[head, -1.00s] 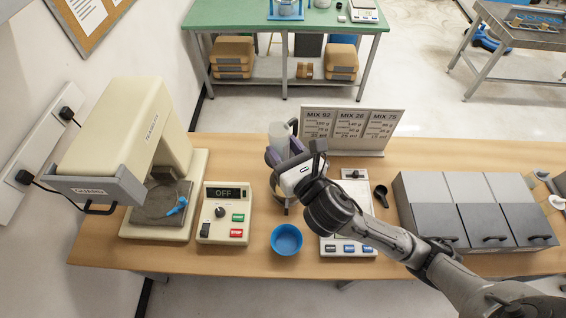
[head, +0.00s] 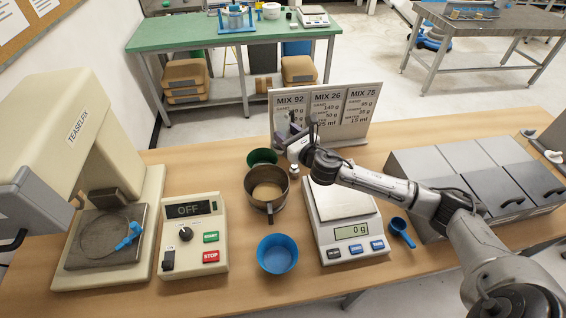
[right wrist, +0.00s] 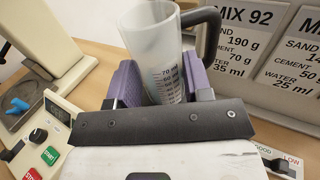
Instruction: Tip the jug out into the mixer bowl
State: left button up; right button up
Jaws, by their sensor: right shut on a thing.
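My right gripper (head: 288,142) is shut on the jug (right wrist: 155,45), a clear measuring jug with printed marks and a dark handle. In the right wrist view the jug stands between the purple finger pads (right wrist: 125,85), close to upright; I cannot tell whether liquid is in it. In the head view the jug is mostly hidden or hard to make out. The metal mixer bowl (head: 282,192) stands on the bench with tan, sandy material inside. My right gripper is behind it and a little to its right, above the bench. My left gripper is not in view.
A green bowl (head: 262,156) stands just behind the mixer bowl, a blue bowl (head: 277,254) in front. A scale (head: 345,205) reading 0 g and a blue scoop (head: 402,232) are right. The control box (head: 193,235) reads OFF; the mixer (head: 75,135) is left. The recipe board (head: 355,105) stands behind.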

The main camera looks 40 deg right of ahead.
jog(key=f+n+y, duration=0.1)
jog(key=y, duration=0.1)
jog(key=f+n+y, duration=0.1)
jog(key=f+y, duration=0.1)
jog(key=a+f+n+y, duration=0.1)
jog(key=f+n, duration=0.1)
jog(key=shift+w+a+f+g+y, duration=0.1)
jog(key=shift+w+f+g+y, duration=0.05)
jog(key=shift+g+y, duration=0.2)
jog(key=shift+s+a+f+n+y, duration=0.15)
jog(key=shift+a+f+n+y, duration=0.1)
jog(key=shift+f+y, duration=0.25)
jog(key=shift+s+a+f+n+y, duration=0.15)
jog(key=shift+f+n+y, duration=0.1)
jog(key=shift+f, duration=0.3)
jog(key=shift+f, duration=0.1)
